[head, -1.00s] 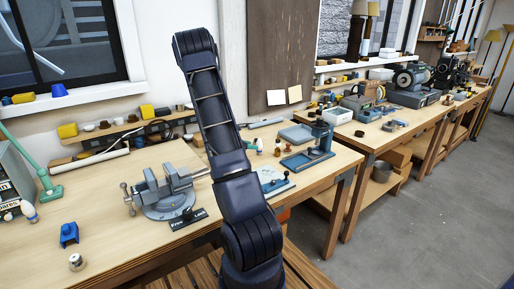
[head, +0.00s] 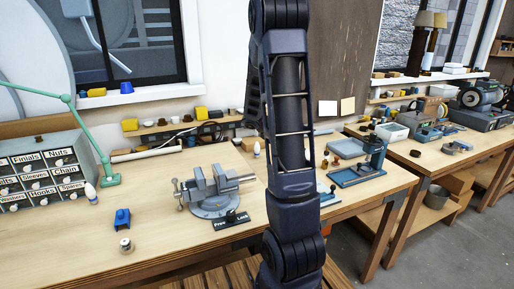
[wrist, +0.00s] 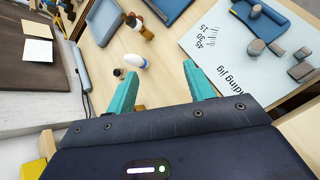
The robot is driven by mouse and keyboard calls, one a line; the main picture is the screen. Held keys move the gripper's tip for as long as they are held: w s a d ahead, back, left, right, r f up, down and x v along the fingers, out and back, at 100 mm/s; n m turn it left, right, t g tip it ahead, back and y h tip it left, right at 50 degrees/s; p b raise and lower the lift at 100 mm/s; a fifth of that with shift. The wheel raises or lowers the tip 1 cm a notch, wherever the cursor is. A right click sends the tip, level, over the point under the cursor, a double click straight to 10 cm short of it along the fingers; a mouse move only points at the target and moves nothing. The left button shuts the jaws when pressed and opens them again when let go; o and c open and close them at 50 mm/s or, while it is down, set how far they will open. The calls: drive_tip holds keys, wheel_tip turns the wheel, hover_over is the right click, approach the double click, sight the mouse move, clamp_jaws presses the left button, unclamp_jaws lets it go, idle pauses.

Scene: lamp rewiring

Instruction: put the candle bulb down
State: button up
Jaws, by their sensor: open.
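In the wrist view a small white bulb (wrist: 134,61) with a blue band is on the pale bench top, just beyond the left fingertip. I cannot tell whether it touches the finger. My gripper (wrist: 160,76) has its two teal fingers spread wide, with nothing between them. In the head view the gripper is hidden behind my arm. A white bulb (head: 257,149) shows at the arm's left edge there; I cannot tell if it is the same one. Another white bulb (head: 90,192) stands by the drawer cabinet.
A bending jig plate (wrist: 245,50) lies right of the fingers. Small brown bottles (wrist: 138,25) and a grey tray (wrist: 104,18) are beyond the bulb. A vise (head: 214,188), a blue block (head: 122,219) and a drawer cabinet (head: 42,180) are on the left bench.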

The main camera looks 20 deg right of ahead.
drive_tip(key=s+a+r+m+t+y, duration=0.2)
drive_tip(key=s+a+r+m+y, duration=0.3)
drive_tip(key=s+a, duration=0.6)
drive_tip(key=s+a+r+m+t+y, duration=0.3)
drive_tip(key=s+a+r, duration=0.5)
drive_tip(key=s+a, duration=0.4)
drive_tip(key=a+m+y, duration=0.1)
drive_tip(key=m, duration=0.1)
drive_tip(key=shift+s+a+r+m+t+y, duration=0.15)
drive_tip(key=shift+a+r+m+t+y, duration=0.15)
drive_tip(key=shift+m+y, duration=0.1)
drive_tip(key=shift+o, duration=0.5)
drive_tip(key=shift+s+a, duration=0.2)
drive_tip(key=shift+w, duration=0.1)
